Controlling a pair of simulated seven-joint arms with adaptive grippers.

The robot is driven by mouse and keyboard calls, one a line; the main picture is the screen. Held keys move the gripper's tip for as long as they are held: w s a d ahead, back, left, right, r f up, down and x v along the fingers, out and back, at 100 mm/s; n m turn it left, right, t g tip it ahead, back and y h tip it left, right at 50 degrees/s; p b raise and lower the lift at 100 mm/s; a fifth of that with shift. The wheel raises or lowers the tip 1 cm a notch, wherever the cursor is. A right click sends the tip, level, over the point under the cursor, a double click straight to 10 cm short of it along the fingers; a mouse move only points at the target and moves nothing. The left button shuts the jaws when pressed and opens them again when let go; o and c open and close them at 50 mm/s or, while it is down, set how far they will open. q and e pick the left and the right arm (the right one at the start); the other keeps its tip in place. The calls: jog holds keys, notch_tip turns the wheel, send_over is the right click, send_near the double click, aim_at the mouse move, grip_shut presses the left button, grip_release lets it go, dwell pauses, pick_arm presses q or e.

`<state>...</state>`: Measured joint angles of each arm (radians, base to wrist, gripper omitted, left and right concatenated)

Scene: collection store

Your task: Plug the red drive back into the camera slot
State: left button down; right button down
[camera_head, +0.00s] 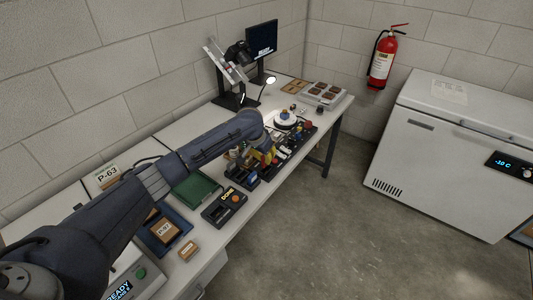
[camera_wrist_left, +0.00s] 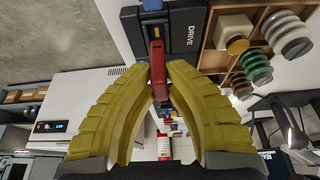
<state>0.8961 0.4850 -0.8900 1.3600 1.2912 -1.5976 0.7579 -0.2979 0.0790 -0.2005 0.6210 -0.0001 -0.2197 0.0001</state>
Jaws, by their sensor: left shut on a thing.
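My left gripper (camera_head: 266,157) is low over the bench among small parts. In the left wrist view its yellow fingers (camera_wrist_left: 157,72) are shut on the red drive (camera_wrist_left: 157,62), a slim red stick whose far end reaches toward a black block marked DRIVE (camera_wrist_left: 180,38). I cannot tell whether they touch. The drive cannot be made out in the head view. A black camera (camera_head: 237,53) is on the copy stand (camera_head: 224,65) at the back of the bench; its slot cannot be made out. My right gripper is not in view.
A black DONE box (camera_head: 224,207), green case (camera_head: 194,188) and blue tray (camera_head: 153,238) stand nearer on the bench. A monitor (camera_head: 262,38) and lamp (camera_head: 270,80) stand behind. A wooden tray (camera_wrist_left: 213,59) holds coloured spools. A white freezer (camera_head: 440,150) stands across the clear floor.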

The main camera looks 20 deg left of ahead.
aim_at(267, 165)
pick_arm(q)
jog(key=shift+f, duration=1.45)
jog(key=shift+f, duration=0.6)
dwell(0.6)
jog(key=c, duration=1.8)
grip_release()
jog(key=shift+r, duration=0.1)
jog(key=shift+v, duration=5.35)
